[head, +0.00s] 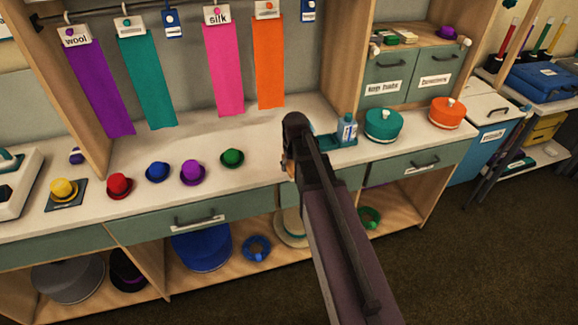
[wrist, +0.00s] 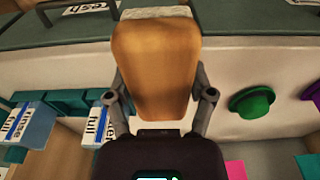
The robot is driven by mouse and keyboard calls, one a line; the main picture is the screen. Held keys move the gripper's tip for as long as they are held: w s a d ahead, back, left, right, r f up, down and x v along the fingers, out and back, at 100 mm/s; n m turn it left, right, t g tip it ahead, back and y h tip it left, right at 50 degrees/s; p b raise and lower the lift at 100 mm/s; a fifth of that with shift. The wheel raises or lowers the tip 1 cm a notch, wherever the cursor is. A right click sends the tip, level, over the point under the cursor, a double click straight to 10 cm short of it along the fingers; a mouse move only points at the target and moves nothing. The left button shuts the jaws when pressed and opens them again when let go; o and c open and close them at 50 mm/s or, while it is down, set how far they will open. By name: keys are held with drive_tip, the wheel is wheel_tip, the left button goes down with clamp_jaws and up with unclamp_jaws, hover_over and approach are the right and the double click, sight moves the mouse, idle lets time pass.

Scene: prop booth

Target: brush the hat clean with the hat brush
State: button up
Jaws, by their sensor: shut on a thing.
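My gripper (wrist: 160,92) is shut on a wooden-backed brush (wrist: 153,68) in the wrist view, one finger on each side. A pale strip, perhaps bristles, shows at its far end. In the head view my arm hides most of the gripper and brush, over the counter right of the green hat. Small hats stand on the counter: yellow (head: 63,190) on a dark square mat (head: 66,204), red (head: 119,185), blue (head: 157,172), purple (head: 192,172) and green (head: 232,157). The green hat also shows in the wrist view (wrist: 252,103), apart from the brush. I cannot tell which hat is meant.
A bottle (head: 347,130) in a tray, a green round box (head: 383,124) and an orange one (head: 446,112) stand right of my arm. Cloth strips, including pink (head: 224,70) and orange (head: 268,65), hang behind. The counter (head: 150,205) has bare room at its front.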

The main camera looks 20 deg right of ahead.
drive_tip(key=o, duration=0.5)
drive_tip(key=c, duration=0.3)
